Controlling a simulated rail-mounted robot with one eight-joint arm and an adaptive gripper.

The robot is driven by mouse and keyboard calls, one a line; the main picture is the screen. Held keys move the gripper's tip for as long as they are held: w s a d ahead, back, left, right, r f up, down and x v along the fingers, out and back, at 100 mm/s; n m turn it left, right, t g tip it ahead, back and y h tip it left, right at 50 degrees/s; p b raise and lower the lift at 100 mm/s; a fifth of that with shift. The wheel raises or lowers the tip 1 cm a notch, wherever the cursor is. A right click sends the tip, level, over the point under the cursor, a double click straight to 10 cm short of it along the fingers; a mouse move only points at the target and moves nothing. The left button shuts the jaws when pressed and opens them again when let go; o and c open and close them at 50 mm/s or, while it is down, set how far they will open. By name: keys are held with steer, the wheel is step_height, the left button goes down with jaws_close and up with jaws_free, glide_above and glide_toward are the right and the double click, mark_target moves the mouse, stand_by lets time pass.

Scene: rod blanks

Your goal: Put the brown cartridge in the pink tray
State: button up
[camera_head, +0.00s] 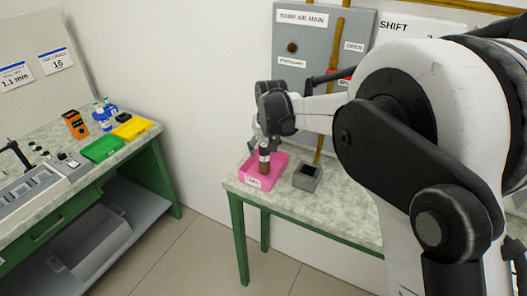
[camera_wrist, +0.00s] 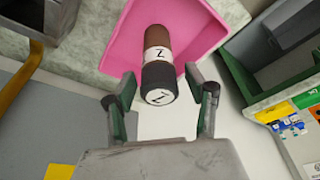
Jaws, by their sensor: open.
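The brown cartridge (camera_head: 264,167) stands about upright inside the pink tray (camera_head: 279,172). It has a brown body, a white band and a dark cap with a white marked end. In the wrist view the cartridge (camera_wrist: 157,38) shows cap end towards me, against the pink tray (camera_wrist: 115,50). My gripper (camera_wrist: 160,78) is open, one finger on each side of the cap, with gaps between the fingers and the cartridge. In the head view my gripper (camera_head: 263,140) is just above the tray, over the cartridge's top. The cartridge's foot on the tray floor is not clearly seen.
A grey open box (camera_head: 308,177) stands right of the tray on the speckled table (camera_head: 340,205). A grey panel (camera_head: 318,60) with a yellow pipe is behind. The left bench holds a green tray (camera_head: 102,149), a yellow tray (camera_head: 132,128), blue bottles and an orange device (camera_head: 75,124).

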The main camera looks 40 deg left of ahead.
steer(key=v, duration=1.1)
steer(key=shift+d, duration=0.1)
steer(key=w+d+r+m+t, duration=0.15)
steer(key=d+r, duration=0.35)
steer(key=d, duration=1.1)
steer(key=d+r+m+t, duration=0.1)
steer(key=d+r+m, duration=0.3)
steer(key=d, duration=1.3)
steer(key=s+d+m+t, duration=0.1)
steer(key=s+d, duration=0.3)
steer(key=d, duration=0.4)
steer(key=s+d+m, duration=0.1)
steer(key=s+d, duration=0.2)
steer(key=d, duration=0.4)
steer(key=s+d+f+m+t+h, duration=0.1)
steer(key=s+d+f, duration=0.2)
steer(key=s+d, duration=0.3)
steer(key=s+d+f+m+t+h+b, duration=0.1)
steer(key=s+d+f+m, duration=0.1)
steer(key=s+d, duration=0.4)
steer(key=shift+s+d+f, duration=0.25)
steer(key=shift+d+f, duration=0.15)
steer(key=shift+f, duration=0.5)
